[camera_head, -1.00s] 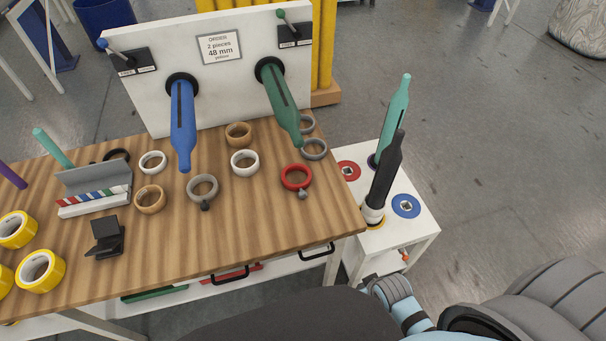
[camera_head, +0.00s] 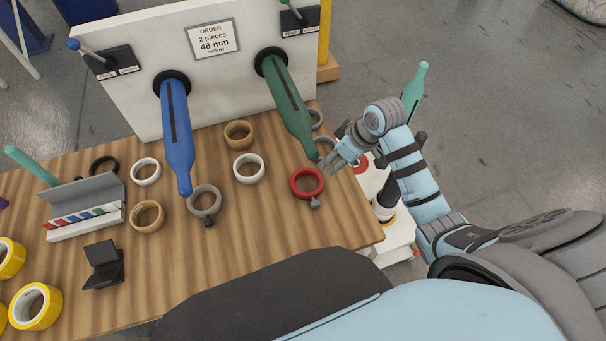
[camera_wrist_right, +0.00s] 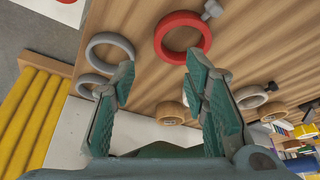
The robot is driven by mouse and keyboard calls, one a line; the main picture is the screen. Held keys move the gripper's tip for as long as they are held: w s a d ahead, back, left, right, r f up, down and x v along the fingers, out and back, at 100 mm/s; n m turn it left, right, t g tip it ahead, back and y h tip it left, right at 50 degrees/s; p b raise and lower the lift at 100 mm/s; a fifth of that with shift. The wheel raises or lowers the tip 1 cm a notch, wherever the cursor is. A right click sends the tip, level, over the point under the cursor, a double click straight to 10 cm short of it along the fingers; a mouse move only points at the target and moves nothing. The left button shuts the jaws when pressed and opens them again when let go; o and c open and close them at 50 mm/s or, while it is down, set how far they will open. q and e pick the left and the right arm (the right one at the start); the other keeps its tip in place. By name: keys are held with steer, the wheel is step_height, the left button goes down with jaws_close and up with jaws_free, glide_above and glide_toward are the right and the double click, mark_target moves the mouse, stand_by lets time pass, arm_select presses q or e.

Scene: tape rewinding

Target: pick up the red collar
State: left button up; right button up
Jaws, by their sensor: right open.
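The red collar (camera_head: 307,184) is a ring with a grey knob, lying flat on the wooden table near its right edge. In the right wrist view the red collar (camera_wrist_right: 166,38) lies beyond the fingertips, apart from them. My right gripper (camera_head: 334,163) is open and empty, just right of and above the collar in the head view. Its two spread fingers (camera_wrist_right: 157,78) show in the wrist view. My left gripper is not in view.
A green spindle (camera_head: 286,95) and a blue spindle (camera_head: 177,135) stick out from the white panel (camera_head: 130,100). Grey rings (camera_wrist_right: 110,50) lie close to the right gripper. A white ring (camera_head: 249,168) and a grey collar (camera_head: 204,200) lie left.

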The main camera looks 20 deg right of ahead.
steer(key=b, duration=0.1)
glide_toward(315, 174)
steer(key=shift+s+a+f, duration=0.1)
steer(key=shift+a+f, duration=0.1)
steer(key=shift+f, duration=0.35)
steer(key=shift+s+a+f, duration=0.15)
steer(key=shift+a+f, duration=0.05)
steer(key=shift+f, duration=0.35)
steer(key=x, duration=0.2)
steer(key=b+x, duration=0.1)
steer(key=x, duration=0.1)
steer(key=w+x, duration=0.1)
steer(key=x, duration=0.1)
steer(key=shift+w+d+b, duration=0.15)
steer(key=shift+d+b, duration=0.1)
steer(key=shift+b, duration=0.15)
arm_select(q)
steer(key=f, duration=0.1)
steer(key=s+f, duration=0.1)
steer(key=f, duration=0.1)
arm_select(e)
steer(key=shift+r, duration=0.1)
jaws_close()
